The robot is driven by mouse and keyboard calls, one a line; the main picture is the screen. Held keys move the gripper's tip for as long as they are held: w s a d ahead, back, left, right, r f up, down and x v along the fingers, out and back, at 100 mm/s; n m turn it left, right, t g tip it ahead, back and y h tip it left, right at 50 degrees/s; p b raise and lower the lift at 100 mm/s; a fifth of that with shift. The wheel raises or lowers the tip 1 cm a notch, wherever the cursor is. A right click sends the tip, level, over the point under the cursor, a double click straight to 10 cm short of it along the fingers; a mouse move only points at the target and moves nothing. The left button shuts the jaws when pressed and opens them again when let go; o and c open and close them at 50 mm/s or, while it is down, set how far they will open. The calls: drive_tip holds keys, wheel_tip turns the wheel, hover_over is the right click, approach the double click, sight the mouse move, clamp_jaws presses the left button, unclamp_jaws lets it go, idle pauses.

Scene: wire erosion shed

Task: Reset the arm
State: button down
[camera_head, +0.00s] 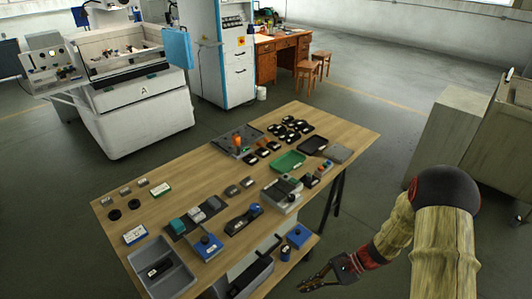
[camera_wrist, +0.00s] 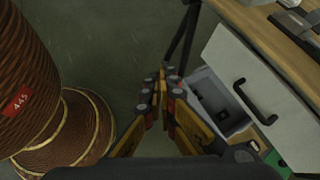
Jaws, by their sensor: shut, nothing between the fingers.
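My gripper (camera_head: 318,283) is at the lower right of the head view, in front of the near right side of the wooden table (camera_head: 225,166) and below its top. In the wrist view my gripper (camera_wrist: 163,80) points down over the dark floor, its yellow and black fingers shut with nothing between them. My arm, tan with red and black joints, reaches in from the right of the head view. It holds nothing and appears apart from the table.
A white drawer front with a black handle (camera_wrist: 255,101) and an open grey compartment (camera_wrist: 216,101) are close on the gripper's right. The tabletop carries a green tray (camera_head: 288,162), a grey bin (camera_head: 181,273) and several small parts.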

drive_tip(key=s+d+r+n+t+h, duration=0.1)
drive_tip(key=s+d+r+n+h, duration=0.25)
drive_tip(key=r, duration=0.35)
drive_tip(key=s+d+r+n+h, duration=0.2)
drive_tip(key=s+r+n+h, duration=0.15)
drive_tip(key=r, duration=0.45)
drive_tip(key=s+d+r+n+t+h, duration=0.1)
drive_tip(key=s+d+r+n+h, duration=0.2)
drive_tip(key=r, duration=0.4)
drive_tip(key=s+a+r+n+t, duration=0.1)
drive_tip(key=s+r+t, duration=0.1)
drive_tip(key=r, duration=0.4)
drive_tip(key=s+a+r+n+t+h, duration=0.1)
drive_tip(key=s+a+r+n+t, duration=0.1)
drive_tip(key=r, duration=0.5)
drive_tip(key=shift+s+r+n+t, duration=0.25)
drive_tip(key=shift+s+n+t, duration=0.05)
drive_tip(key=shift+t, duration=0.5)
